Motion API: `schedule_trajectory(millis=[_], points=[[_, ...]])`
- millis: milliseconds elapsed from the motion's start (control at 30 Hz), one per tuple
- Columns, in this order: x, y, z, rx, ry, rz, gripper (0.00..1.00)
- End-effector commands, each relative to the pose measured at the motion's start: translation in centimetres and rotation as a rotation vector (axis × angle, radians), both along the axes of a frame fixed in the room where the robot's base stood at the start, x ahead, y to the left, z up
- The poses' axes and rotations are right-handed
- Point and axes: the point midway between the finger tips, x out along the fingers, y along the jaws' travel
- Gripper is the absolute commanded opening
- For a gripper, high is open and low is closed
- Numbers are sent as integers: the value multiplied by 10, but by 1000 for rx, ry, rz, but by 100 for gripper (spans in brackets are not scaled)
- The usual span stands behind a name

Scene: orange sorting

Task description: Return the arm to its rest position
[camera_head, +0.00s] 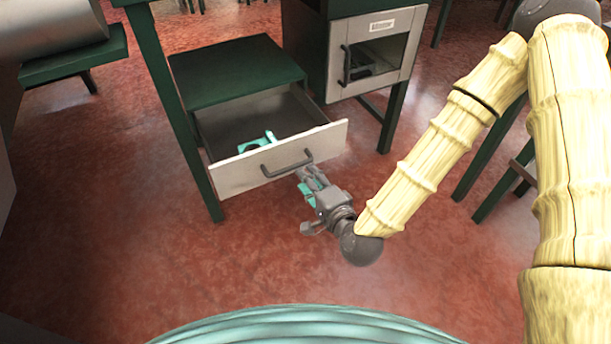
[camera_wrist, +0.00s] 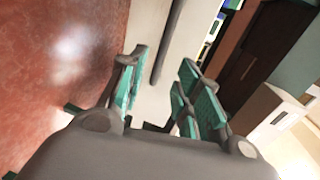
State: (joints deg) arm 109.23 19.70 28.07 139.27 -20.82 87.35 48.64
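My gripper (camera_head: 307,184) is in front of the pulled-out drawer's pale front panel (camera_head: 236,174), low over the red floor and just right of its dark handle (camera_head: 287,163). In the wrist view my gripper (camera_wrist: 163,80) has its teal-padded fingers apart, with no object held between them. The handle (camera_wrist: 168,42) runs up between the fingers in that view, beyond the fingertips. Whether a finger touches the panel is unclear. My arm reaches down from the upper right, bent at the elbow.
The open drawer (camera_head: 215,135) holds a teal object (camera_head: 258,143). A dark green cabinet top (camera_head: 235,72) stands behind it. Green table legs (camera_head: 172,110) stand at left and right. The red floor (camera_head: 130,270) in front is clear.

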Motion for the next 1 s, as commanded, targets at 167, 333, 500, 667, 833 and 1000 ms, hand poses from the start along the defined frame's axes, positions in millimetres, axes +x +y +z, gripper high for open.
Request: schedule_trajectory(millis=[167, 333, 500, 667, 833, 1000], points=[[0, 0, 0, 0, 0, 0, 33], [0, 0, 0, 0, 0, 0, 33], [-1, 0, -2, -8, 4, 3, 33], [-18, -5, -38, -127, 65, 53, 33], [-63, -26, -114, -398, 206, 183, 33], [-122, -64, -184, -671, 362, 356, 33]])
